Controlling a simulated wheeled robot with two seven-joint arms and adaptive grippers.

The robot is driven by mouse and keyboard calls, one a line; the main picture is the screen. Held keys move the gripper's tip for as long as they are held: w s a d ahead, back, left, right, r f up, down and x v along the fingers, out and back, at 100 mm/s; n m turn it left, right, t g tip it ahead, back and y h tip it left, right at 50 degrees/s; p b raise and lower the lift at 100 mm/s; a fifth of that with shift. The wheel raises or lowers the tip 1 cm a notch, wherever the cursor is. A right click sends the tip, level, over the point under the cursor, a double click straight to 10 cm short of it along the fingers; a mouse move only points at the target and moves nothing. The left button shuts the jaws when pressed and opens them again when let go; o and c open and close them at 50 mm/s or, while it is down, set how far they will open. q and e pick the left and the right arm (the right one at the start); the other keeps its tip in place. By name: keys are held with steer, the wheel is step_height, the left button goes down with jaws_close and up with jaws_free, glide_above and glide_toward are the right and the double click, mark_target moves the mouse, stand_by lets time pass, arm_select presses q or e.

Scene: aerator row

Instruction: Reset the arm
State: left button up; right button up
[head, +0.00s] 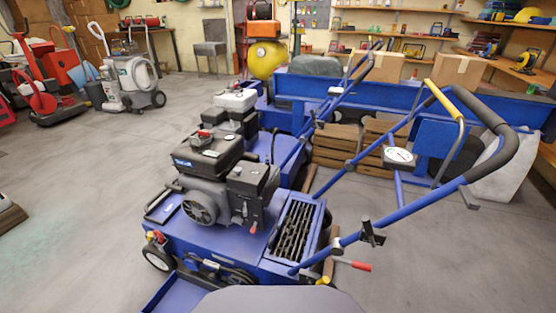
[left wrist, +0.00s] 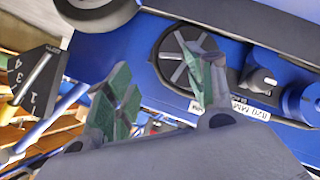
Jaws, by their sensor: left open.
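My left gripper (left wrist: 160,100) shows in the left wrist view with its two green-padded fingers apart and nothing between them. It is close to the blue side of an aerator, near a round dark spoked wheel (left wrist: 188,58) and a black knob (left wrist: 262,82). I cannot tell whether it touches the machine. In the head view neither gripper shows. The nearest blue aerator (head: 225,240) stands there, with a black engine (head: 215,175), a tine box (head: 297,228) and a long blue handle (head: 400,205) reaching to the right.
More blue aerators stand behind, one with a white-topped engine (head: 235,100). Cardboard boxes (head: 458,70) and wooden shelves (head: 400,37) are at the back right. A pressure washer (head: 130,80) and red machines (head: 45,100) stand at the left. The grey floor (head: 80,190) at left is mostly clear.

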arm_select(q)
steer(key=s+d+r+m+g+y, duration=0.25)
steer(key=d+r, duration=0.35)
steer(key=r, duration=0.4)
steer(key=s+a+r+g+y+p, duration=0.1)
steer(key=s+a+r+g+y, duration=0.2)
steer(key=s+a+r, duration=0.7)
steer(key=shift+s+a+y, duration=0.15)
steer(key=shift+a+y, duration=0.4)
steer(key=shift+a, duration=0.15)
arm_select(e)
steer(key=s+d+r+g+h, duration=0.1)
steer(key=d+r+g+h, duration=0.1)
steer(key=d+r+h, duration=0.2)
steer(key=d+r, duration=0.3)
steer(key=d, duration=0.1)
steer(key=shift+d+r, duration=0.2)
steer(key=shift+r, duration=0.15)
arm_select(q)
steer(key=shift+w+f+p, duration=0.2)
steer(key=shift+f+p, duration=0.05)
steer(key=shift+p, duration=0.4)
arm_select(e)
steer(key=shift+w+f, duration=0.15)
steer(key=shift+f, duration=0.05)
